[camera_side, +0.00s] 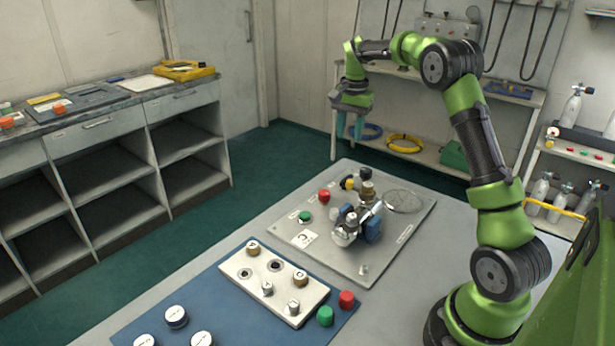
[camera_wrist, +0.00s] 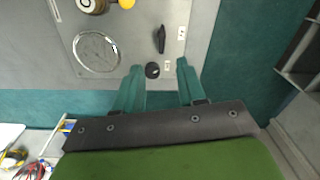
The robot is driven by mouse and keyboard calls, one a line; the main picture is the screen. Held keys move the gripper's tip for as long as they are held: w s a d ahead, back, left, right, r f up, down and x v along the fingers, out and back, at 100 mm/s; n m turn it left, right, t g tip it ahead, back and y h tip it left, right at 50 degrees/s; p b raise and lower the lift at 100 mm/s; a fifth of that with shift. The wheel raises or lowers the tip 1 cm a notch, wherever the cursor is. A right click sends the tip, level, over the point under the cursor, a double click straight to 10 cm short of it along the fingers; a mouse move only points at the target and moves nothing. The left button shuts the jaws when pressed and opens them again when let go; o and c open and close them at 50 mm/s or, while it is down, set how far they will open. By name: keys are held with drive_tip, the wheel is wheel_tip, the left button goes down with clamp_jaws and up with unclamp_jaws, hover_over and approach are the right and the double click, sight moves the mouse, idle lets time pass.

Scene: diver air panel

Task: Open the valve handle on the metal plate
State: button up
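The metal plate (camera_side: 290,232) lies on the grey table and carries a cluster of fittings. In the wrist view the plate (camera_wrist: 140,15) shows a black lever-like piece (camera_wrist: 160,40) and a round black knob (camera_wrist: 152,70) near its edge. I cannot tell for certain which part is the valve handle. A silver valve body (camera_side: 345,231) with a blue block (camera_side: 373,228) stands mid-plate. My gripper (camera_side: 351,127) is open and empty, fingers down, high above the far side of the plate. In the wrist view its teal fingertips (camera_wrist: 158,72) lie either side of the round black knob, apart from it.
A cream block (camera_side: 262,283) with several knobs sits on a blue mat (camera_side: 225,308) nearer the camera. Shelves stand behind. Air above the plate is clear.

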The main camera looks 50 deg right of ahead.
drive_tip(key=f+m, duration=0.1)
drive_tip(key=f, duration=0.4)
drive_tip(key=d+f, duration=0.1)
drive_tip(key=f, duration=0.3)
drive_tip(key=w+f+m, duration=0.1)
drive_tip(key=f, duration=0.4)
drive_tip(key=shift+d+f+m, duration=0.15)
drive_tip(key=shift+f+m, duration=0.15)
drive_tip(key=shift+f, duration=0.05)
clamp_jaws()
